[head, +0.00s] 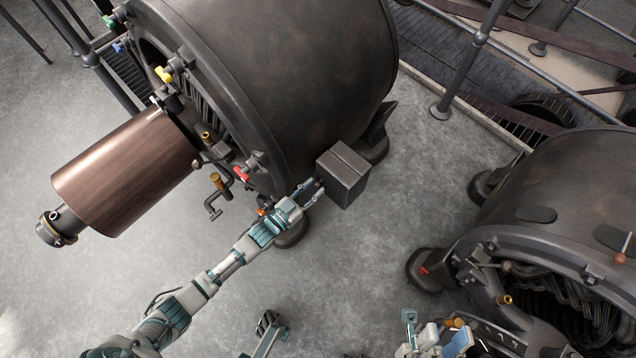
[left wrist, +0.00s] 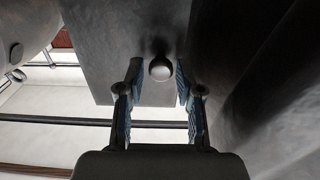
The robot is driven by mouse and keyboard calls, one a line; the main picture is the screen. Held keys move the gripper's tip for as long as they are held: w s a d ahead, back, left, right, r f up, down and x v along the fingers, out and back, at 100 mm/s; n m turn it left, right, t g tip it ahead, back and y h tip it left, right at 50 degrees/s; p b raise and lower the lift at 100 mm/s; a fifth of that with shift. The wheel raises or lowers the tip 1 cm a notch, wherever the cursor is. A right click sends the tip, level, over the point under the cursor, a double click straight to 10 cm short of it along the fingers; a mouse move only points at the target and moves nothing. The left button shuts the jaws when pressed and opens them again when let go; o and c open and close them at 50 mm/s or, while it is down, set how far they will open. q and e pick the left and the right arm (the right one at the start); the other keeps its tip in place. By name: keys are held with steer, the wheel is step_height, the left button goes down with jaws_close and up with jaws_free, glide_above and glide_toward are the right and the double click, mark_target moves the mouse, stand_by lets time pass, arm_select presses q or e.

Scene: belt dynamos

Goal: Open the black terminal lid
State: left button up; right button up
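The dark terminal box with its lid (head: 343,172) is on the lower right side of the large dynamo, and the lid looks closed. My left gripper (head: 313,190) is at the box's left face. In the left wrist view, a small round knob (left wrist: 160,69) stands out from a flat grey panel (left wrist: 105,45). The blue-padded fingers of my left gripper (left wrist: 160,90) are open on either side of the knob, with a gap visible on each side. My right gripper (head: 436,335) is low at the bottom right, away from the box, and its finger state is unclear.
The large dynamo drum (head: 300,70) fills the top middle, with a brown cylinder (head: 128,172) on its left. A second dynamo (head: 570,190) stands at the right. Railings (head: 470,60) run along the top right. Grey floor (head: 385,260) lies clear between the machines.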

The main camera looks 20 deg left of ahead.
arm_select(q)
steer(key=shift+w+d, duration=0.1)
steer(key=shift+w, duration=0.5)
jaws_close()
steer(key=shift+r, duration=0.1)
